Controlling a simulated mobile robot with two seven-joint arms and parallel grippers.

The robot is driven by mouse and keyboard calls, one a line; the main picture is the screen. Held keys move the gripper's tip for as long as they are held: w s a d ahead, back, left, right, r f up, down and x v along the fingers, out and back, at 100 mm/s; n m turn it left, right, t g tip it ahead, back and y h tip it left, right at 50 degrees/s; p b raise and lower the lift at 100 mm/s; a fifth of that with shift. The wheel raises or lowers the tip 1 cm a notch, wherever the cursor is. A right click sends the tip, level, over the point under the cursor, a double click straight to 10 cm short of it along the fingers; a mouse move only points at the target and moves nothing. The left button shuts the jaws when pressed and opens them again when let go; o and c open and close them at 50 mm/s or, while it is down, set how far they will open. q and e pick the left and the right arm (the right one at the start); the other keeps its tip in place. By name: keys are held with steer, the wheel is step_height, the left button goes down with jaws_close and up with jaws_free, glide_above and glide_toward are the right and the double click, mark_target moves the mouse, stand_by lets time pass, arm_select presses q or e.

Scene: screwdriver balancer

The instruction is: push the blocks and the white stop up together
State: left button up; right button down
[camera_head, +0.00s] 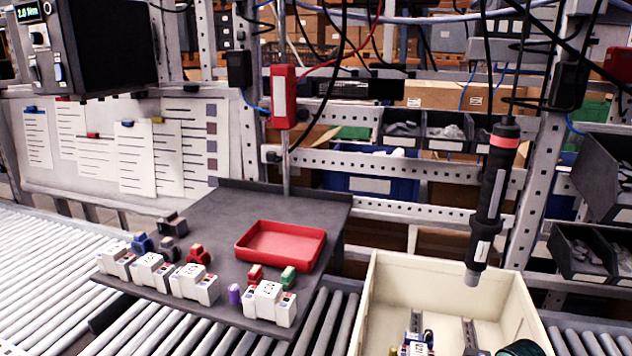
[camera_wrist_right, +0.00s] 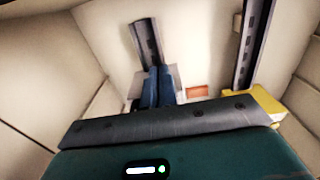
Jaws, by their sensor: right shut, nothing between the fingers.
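Two slotted rails lie in the cream crate (camera_head: 365,320): a left rail (camera_head: 416,321) and a right rail (camera_head: 469,333). Small blocks (camera_head: 414,344) with white, blue and yellow parts show at the near end of the left rail, cut off by the bottom edge of the head view. My right gripper (camera_wrist_right: 156,86) is shut and empty, its dark blue fingers together over the near part of the left rail (camera_wrist_right: 146,42). A yellow piece (camera_wrist_right: 266,106) is at the near end of the right rail (camera_wrist_right: 254,40). I cannot pick out the white stop. My left gripper is out of view.
A dark table (camera_head: 215,215) left of the crate holds a red tray (camera_head: 281,245) and several white block groups (camera_head: 270,303). A screwdriver (camera_head: 490,200) hangs above the crate. Crate walls stand close around my right gripper. Rollers (camera_head: 45,270) lie at left.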

steer(key=shift+w+d, duration=0.2)
steer(key=shift+w, duration=0.35)
steer(key=shift+w+d, duration=0.15)
steer(key=shift+w, duration=0.35)
stand_by(3.5)
steer(key=shift+s+a, duration=0.15)
steer(key=shift+s, duration=0.25)
stand_by(0.5)
steer(key=shift+r, duration=0.1)
steer(key=shift+r, duration=0.9)
step_height(320, 180, up, 12)
steer(key=shift+s+f, duration=0.15)
steer(key=shift+s, duration=0.25)
steer(key=shift+a, duration=0.15)
